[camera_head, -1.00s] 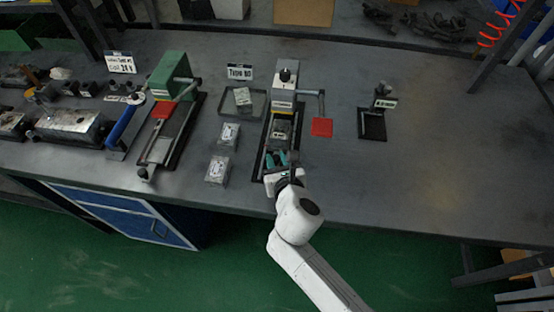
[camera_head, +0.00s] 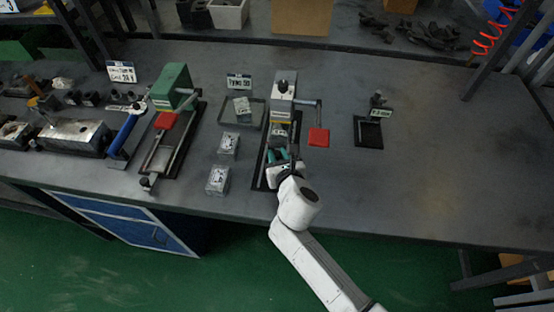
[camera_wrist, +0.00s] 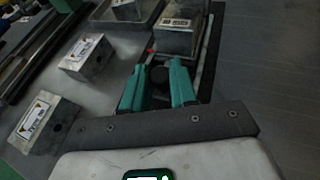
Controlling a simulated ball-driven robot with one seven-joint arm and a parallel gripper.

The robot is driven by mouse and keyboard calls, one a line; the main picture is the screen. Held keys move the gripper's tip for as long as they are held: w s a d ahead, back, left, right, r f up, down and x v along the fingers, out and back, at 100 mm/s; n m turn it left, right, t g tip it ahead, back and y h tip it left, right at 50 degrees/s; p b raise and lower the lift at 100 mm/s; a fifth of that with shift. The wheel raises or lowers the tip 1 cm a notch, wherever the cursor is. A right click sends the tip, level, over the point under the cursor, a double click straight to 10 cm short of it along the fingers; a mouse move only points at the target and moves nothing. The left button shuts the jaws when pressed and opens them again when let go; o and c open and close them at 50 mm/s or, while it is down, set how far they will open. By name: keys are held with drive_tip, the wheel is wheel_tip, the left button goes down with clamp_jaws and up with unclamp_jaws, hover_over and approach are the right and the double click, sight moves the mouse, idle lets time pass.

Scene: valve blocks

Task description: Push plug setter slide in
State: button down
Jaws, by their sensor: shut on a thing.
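The plug setter is the grey press (camera_head: 284,92) at the middle of the bench, with a black knob on top and a side lever ending in a red pad (camera_head: 319,137). Its slide lies on a dark base below the column and carries a labelled metal block (camera_head: 280,133), which also shows in the wrist view (camera_wrist: 178,38). My gripper (camera_head: 279,155) is at the near end of the slide. In the wrist view its teal fingers (camera_wrist: 158,92) are shut around a dark round knob (camera_wrist: 158,74). The block sits just beyond the fingers, close to the column. Its far end is hidden.
Two loose labelled blocks (camera_head: 218,180) (camera_head: 228,144) stand left of the slide. A tray with a block (camera_head: 242,106) is behind them. A green press (camera_head: 174,86) stands further left and a small black stand (camera_head: 369,131) to the right.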

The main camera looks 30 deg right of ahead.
drive_tip(key=shift+w, duration=0.15)
drive_tip(key=c, duration=0.9)
unclamp_jaws()
drive_tip(key=shift+d, duration=0.1)
drive_tip(key=shift+c, duration=0.2)
drive_tip(key=v, duration=1)
drive_tip(key=shift+s+r+p, duration=0.1)
drive_tip(key=shift+s+p, duration=0.2)
drive_tip(key=shift+s, duration=0.05)
